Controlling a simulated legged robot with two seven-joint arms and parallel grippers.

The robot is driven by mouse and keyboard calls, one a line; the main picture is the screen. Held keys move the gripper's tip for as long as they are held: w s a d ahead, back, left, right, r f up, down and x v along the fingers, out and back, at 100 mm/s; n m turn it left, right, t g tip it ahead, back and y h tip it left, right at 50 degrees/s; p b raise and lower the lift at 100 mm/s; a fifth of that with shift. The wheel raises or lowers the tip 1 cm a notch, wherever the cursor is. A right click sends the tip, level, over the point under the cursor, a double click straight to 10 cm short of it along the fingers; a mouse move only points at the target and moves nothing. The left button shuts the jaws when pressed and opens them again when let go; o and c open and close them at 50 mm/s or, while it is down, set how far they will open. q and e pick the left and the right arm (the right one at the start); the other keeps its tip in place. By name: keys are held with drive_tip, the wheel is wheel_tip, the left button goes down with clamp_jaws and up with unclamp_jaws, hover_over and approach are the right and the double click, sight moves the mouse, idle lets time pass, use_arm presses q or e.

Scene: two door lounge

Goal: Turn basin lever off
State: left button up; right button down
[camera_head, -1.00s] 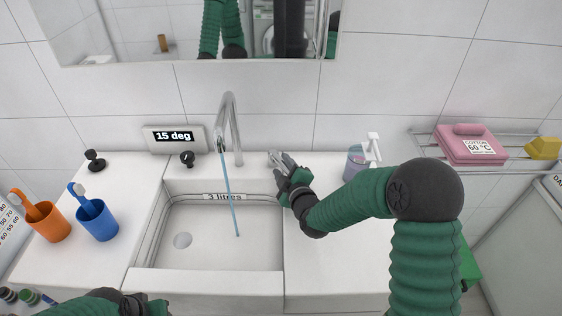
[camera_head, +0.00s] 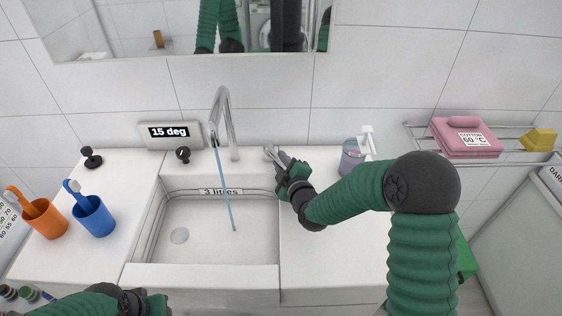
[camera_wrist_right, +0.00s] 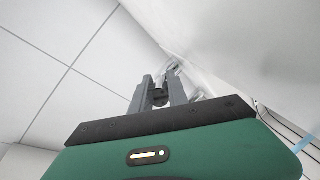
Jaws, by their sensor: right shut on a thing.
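A tall curved chrome tap (camera_head: 224,115) stands behind the white basin (camera_head: 205,276), and a thin blue stream of water (camera_head: 224,185) runs from it into the basin. The chrome basin lever (camera_head: 270,152) is at the back right of the basin, partly hidden by my right gripper. My right gripper (camera_head: 279,160) is shut on the lever; the right wrist view shows the gripper fingers (camera_wrist_right: 158,95) around a shiny metal part (camera_wrist_right: 172,72). My left gripper (camera_head: 150,303) is low at the bottom left, away from the tap, and its fingers are not clear.
A display reading "15 deg" (camera_head: 169,132) and a black knob (camera_head: 183,154) are behind the basin. A blue cup (camera_head: 93,217) and an orange cup (camera_head: 44,219) stand left. A soap dispenser (camera_head: 366,145) and a clear cup (camera_head: 351,157) stand right, near my right arm.

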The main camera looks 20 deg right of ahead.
drive_tip(key=shift+a, duration=0.35)
idle(0.6)
